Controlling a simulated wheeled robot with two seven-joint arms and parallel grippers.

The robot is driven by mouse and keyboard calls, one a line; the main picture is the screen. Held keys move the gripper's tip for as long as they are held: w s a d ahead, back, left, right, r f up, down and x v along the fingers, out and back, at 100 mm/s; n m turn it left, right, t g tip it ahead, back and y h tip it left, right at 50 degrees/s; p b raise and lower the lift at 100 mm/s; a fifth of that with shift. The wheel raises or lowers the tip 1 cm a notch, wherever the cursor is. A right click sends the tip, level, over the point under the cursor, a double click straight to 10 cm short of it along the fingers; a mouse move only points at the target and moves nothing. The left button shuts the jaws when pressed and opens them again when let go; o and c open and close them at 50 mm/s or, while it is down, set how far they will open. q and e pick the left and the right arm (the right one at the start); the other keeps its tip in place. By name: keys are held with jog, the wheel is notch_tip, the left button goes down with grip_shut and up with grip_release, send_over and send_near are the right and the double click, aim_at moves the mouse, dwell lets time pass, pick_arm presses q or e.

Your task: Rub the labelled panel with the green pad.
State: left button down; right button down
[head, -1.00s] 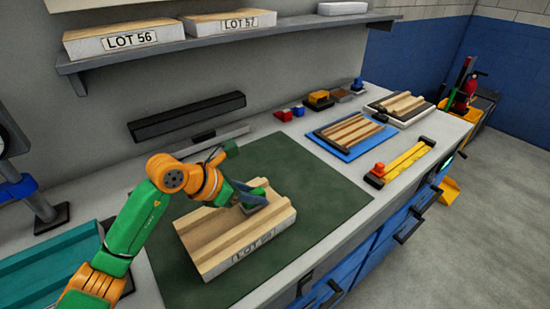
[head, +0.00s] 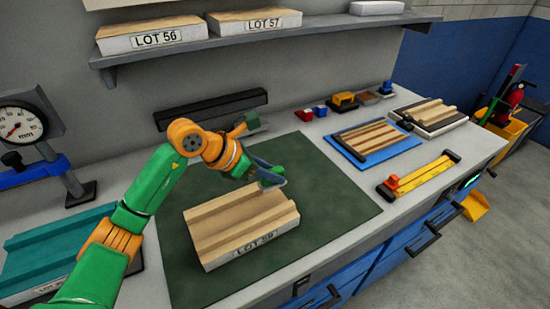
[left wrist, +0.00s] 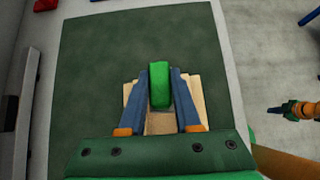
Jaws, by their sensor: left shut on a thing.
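The labelled panel (head: 228,222), a ridged wooden block with a pale front edge marked LOT and a number I read as 59, lies on the dark green mat (head: 330,205). My left gripper (head: 271,178) is shut on the green pad (left wrist: 160,84), which shows between its blue fingers in the left wrist view. In the head view the gripper is over the panel's back right corner, seemingly raised above it; fingers hide much of the pad. Part of the panel (left wrist: 192,90) shows beneath in the left wrist view. What looks like my right gripper (left wrist: 274,110) is small at that view's right edge.
A blue tray (head: 400,147) with a striped panel, a yellow bar (head: 420,175) and small coloured blocks stand right and behind. A dial gauge (head: 22,122) and a teal-topped block (head: 50,250) are left. The mat right of the panel is clear.

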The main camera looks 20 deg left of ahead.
pick_arm(q)
jog(key=shift+r+p, duration=0.55)
jog(key=shift+r, duration=0.6)
